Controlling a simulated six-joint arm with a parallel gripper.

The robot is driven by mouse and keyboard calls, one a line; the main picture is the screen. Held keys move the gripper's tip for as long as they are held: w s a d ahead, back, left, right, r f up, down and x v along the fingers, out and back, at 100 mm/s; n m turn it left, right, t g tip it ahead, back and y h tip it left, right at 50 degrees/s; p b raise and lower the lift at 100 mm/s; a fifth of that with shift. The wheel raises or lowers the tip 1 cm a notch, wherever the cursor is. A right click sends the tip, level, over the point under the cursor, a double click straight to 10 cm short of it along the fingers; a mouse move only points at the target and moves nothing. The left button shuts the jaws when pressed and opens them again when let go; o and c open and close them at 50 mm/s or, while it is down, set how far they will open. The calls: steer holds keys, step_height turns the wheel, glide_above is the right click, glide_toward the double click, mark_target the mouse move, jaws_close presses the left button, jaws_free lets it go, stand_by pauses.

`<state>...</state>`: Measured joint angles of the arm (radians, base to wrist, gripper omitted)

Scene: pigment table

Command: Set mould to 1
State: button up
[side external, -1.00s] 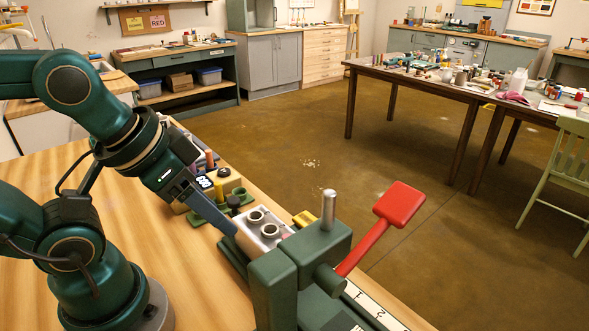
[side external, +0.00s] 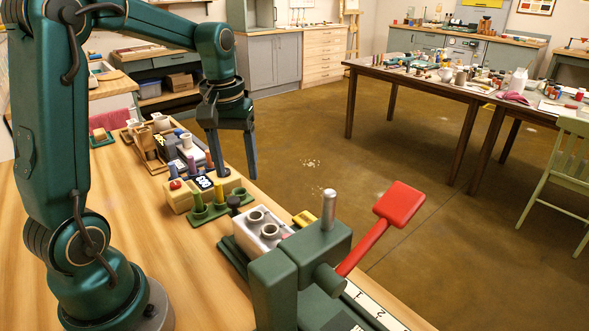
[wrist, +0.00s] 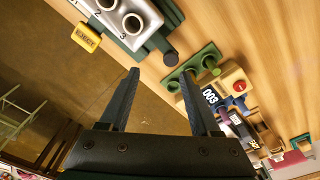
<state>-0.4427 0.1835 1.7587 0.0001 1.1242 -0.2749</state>
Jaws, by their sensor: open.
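The silver mould block (side external: 254,236) with round openings sits in the dark green press (side external: 320,245) in the side view. In the wrist view the mould (wrist: 147,14) is at the top, with numbers 1, 2 and 3 along its near edge. A black knob (wrist: 171,57) sticks out at the end of its green slide; it also shows in the side view (side external: 233,202). My gripper (side external: 238,172) is open and empty, raised above and behind the mould, touching nothing. In the wrist view its fingers (wrist: 160,73) are apart. Part of the mould is hidden by the press.
The press has a red lever (side external: 400,205), a steel post (side external: 328,208) and a white numbered strip (side external: 368,302). A yellow EJECT tab (wrist: 87,37) is beside the mould. A green peg rack (side external: 215,208) and a counter box (side external: 180,197) stand left of it. The wooden table (side external: 150,245) is bare in front.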

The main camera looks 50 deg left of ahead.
mark_target(233, 200)
steer(key=f, duration=0.1)
steer(key=a+f, duration=0.1)
steer(key=shift+s+a+f+n+g, duration=0.3)
steer(key=shift+a+f+n+g, duration=0.1)
steer(key=shift+f, duration=2.3)
jaws_close()
steer(key=shift+r, duration=0.1)
